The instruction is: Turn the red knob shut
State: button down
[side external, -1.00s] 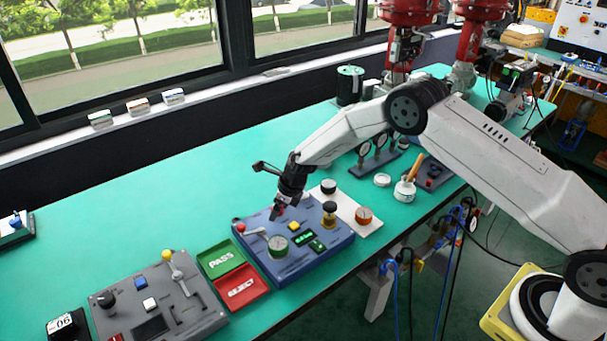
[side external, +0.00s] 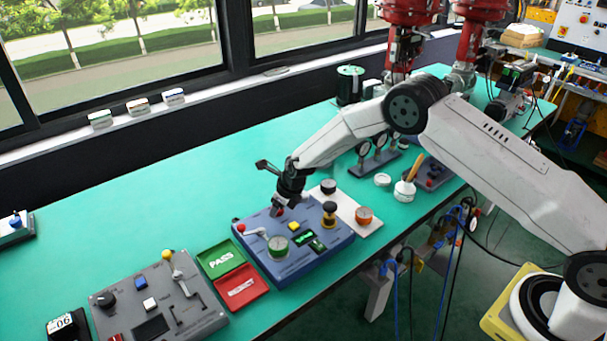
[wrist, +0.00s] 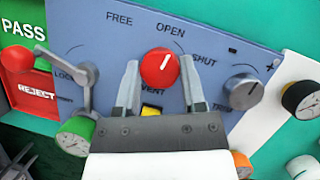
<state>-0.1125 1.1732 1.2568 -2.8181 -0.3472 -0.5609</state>
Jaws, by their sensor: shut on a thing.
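The red knob (wrist: 158,70) sits on the blue panel (wrist: 92,22). Its white pointer line aims up and slightly right, towards the printed word OPEN; SHUT is printed to the right. My gripper (wrist: 159,66) is closed around the knob, one finger on its left and one on its right. In the side view my gripper (side external: 277,211) reaches down to the back part of the blue panel (side external: 318,255); a bit of red shows at its fingertips.
A lever with a red ball (wrist: 17,59) and a grey arm stands left of the knob. A grey dial (wrist: 243,92) is on the right. A yellow button (wrist: 151,110) lies below the knob, partly hidden by my gripper. Green and red trays (side external: 242,291) sit left of the panel.

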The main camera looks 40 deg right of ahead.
jog(key=shift+m, duration=0.3)
jog(key=shift+c, duration=0.9)
grip_release()
jog(key=shift+s, duration=0.1)
jog(key=v, duration=0.7)
jog(key=shift+s+r, duration=0.15)
jog(key=shift+r, duration=0.15)
